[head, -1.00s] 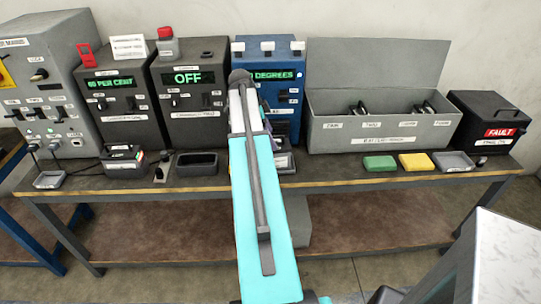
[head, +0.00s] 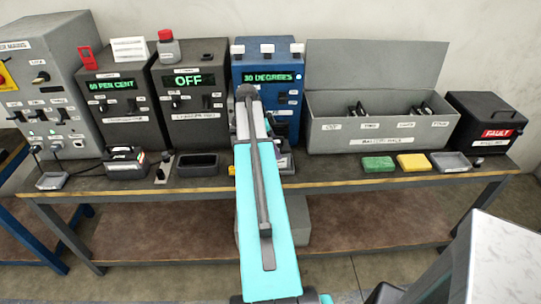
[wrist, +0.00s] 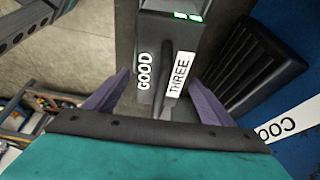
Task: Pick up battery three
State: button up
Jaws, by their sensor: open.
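Battery three (wrist: 158,32) shows in the wrist view as a dark grey block with a raised handle, white GOOD and THREE labels and green lights. My gripper (wrist: 158,78) is open, with one purple finger on each side of the battery's labelled end. I see gaps between the fingers and the battery. In the head view my turquoise arm reaches to the front of the blue 30 DEGREES cabinet (head: 268,77) and hides the gripper and most of what stands there.
A grey box (head: 380,142) with several compartments holds dark objects. Green (head: 378,164) and yellow (head: 412,162) blocks lie before it. A black FAULT box (head: 490,120) stands at the right. In the wrist view a dark ribbed part (wrist: 250,70) is close on the right.

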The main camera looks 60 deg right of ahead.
jog(key=shift+s+f, duration=0.1)
jog(key=shift+f, duration=0.15)
dwell(0.4)
grip_shut()
jog(key=shift+d+r, duration=0.1)
jog(key=shift+d, duration=0.05)
